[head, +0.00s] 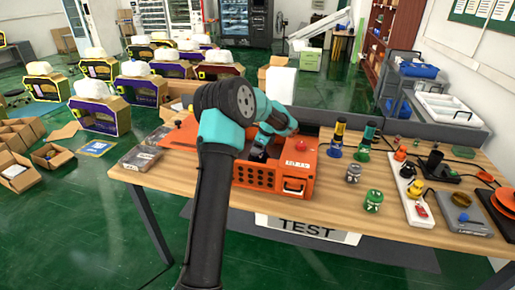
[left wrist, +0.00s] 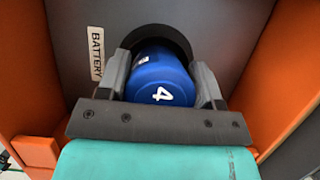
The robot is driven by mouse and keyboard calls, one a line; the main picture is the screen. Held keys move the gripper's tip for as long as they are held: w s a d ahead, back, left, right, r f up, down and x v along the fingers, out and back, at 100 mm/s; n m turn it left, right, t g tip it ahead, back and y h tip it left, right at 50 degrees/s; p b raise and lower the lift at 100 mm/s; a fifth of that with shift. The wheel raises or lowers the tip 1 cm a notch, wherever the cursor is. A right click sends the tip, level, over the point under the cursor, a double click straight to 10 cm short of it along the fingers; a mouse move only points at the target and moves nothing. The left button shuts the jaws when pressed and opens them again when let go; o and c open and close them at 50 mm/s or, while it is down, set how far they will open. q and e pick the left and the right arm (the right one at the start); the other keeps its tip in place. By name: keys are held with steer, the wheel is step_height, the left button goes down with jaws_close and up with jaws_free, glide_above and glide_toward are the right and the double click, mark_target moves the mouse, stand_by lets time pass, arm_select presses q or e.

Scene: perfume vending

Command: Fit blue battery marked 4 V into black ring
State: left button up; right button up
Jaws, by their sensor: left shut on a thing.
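The blue battery (left wrist: 160,78), with a white 4 on its near end, is between the fingers of my left gripper (left wrist: 162,90) in the left wrist view. The gripper is shut on it. The black ring (left wrist: 150,32) is in a grey panel directly beyond the battery, beside a BATTERY label (left wrist: 96,52). The battery's far end overlaps the ring's opening; how deep it sits, I cannot tell. In the head view my left gripper (head: 258,150) reaches down into the orange box (head: 265,178), and my arm hides much of it. My right gripper is not in view.
Orange walls (left wrist: 285,75) stand close on both sides of the gripper. On the wooden table (head: 325,205), bottles and small jars (head: 373,201) stand right of the box, with a white power strip (head: 412,195) farther right. A grey case (head: 141,158) lies to the left.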

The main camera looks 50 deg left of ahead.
arm_select(q)
steer(key=shift+f, duration=0.25)
steer(key=o, duration=1.2)
steer(key=shift+f, duration=0.1)
steer(key=shift+c, duration=0.2)
steer(key=shift+r, duration=0.5)
steer(key=v, duration=1.1)
steer(key=shift+d+r, duration=0.15)
steer(key=shift+r, duration=0.15)
steer(key=shift+w, duration=0.1)
